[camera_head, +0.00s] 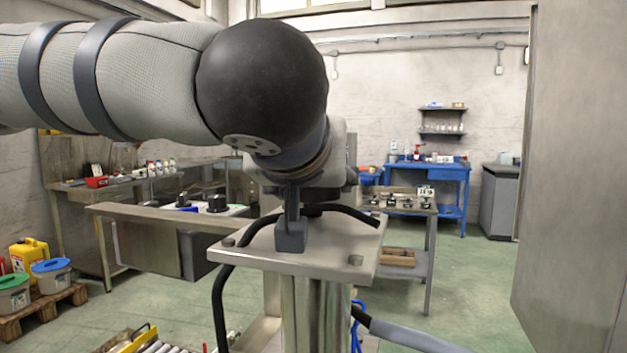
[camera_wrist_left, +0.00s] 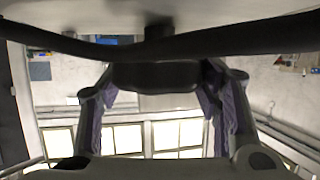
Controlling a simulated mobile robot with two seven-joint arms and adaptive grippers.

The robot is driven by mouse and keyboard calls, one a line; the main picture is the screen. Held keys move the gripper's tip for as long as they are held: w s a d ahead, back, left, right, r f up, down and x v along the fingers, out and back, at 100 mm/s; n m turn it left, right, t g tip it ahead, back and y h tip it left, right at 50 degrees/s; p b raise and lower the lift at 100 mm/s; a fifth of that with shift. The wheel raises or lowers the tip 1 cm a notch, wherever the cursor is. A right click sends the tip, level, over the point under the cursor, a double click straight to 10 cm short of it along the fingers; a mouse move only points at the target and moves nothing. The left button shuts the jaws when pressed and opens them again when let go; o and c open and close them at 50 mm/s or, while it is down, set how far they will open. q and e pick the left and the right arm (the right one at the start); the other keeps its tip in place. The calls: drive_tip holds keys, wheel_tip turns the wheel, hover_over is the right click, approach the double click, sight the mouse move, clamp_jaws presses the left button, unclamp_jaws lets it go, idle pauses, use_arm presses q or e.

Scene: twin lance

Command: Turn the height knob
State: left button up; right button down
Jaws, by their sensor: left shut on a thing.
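My left gripper (camera_head: 291,232) comes down from above onto a square metal plate (camera_head: 330,262) on top of a shiny upright column (camera_head: 316,318). In the left wrist view a dark, rounded block, which looks like the height knob (camera_wrist_left: 155,76), sits between the two fingers of the gripper. The fingers are shut on it. In the head view the gripper and wrist hide most of the knob. My right gripper is in neither view.
A black cable (camera_head: 219,305) hangs along the plate's left side. A bench with dark dials (camera_head: 217,203) stands behind left, and a blue workbench (camera_head: 453,180) at the back. A tall grey panel (camera_head: 575,180) closes the right. Tubs on a pallet (camera_head: 40,312) stand lower left.

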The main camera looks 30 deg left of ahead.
use_arm(q)
drive_tip(key=n+g+y, duration=0.5)
drive_tip(key=n+y, duration=0.1)
drive_tip(key=n, duration=0.1)
drive_tip(key=shift+g, duration=0.4)
drive_tip(key=n+g+y, duration=0.1)
drive_tip(key=n+g, duration=0.3)
drive_tip(key=g, duration=0.1)
drive_tip(key=shift+n+y, duration=0.4)
drive_tip(key=shift+s+n+g, duration=0.1)
drive_tip(key=shift+n+g, duration=1.5)
drive_tip(key=shift+g, duration=0.2)
drive_tip(key=shift+g, duration=0.3)
drive_tip(key=o, duration=1.2)
